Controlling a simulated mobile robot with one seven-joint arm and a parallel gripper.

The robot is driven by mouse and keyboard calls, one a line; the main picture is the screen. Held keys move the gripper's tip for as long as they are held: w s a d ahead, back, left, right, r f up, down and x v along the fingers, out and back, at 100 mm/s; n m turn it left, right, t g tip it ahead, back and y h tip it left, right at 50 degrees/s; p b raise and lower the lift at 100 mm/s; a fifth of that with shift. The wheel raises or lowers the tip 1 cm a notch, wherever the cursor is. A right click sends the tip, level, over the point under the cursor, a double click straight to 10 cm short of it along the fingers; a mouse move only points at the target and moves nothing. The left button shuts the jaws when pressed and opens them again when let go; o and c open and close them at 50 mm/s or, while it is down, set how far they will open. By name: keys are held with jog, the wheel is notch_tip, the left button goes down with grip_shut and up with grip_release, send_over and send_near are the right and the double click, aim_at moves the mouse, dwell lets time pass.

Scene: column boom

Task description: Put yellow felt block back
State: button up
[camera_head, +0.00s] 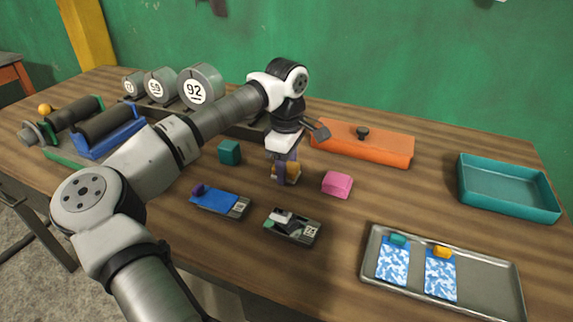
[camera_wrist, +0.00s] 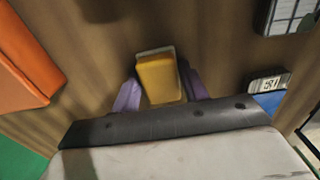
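The yellow felt block (camera_head: 292,171) is on or just above the wooden table in the middle, between a teal block and a pink block. My gripper (camera_head: 285,178) points down over it, one purple finger partly hiding it. In the wrist view the yellow block (camera_wrist: 159,78) lies between the two purple fingertips, close to both. Whether the fingers press on it or leave a slim gap cannot be made out. The teal block (camera_head: 229,152) is to the left and the pink block (camera_head: 337,184) to the right.
A metal tray (camera_head: 493,262) at front right holds two blue-white cards bearing small teal and yellow pieces. A teal bin (camera_head: 507,202) looks empty. An orange box (camera_head: 378,149) lies behind my gripper. Blue (camera_head: 216,200) and grey (camera_head: 293,227) pieces lie in front; rollers and numbered cylinders stand left.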

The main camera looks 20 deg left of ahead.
jog(key=o, duration=0.3)
jog(key=shift+r, duration=0.1)
notch_tip(320, 180, up, 12)
jog(key=shift+r, duration=0.15)
dwell(0.3)
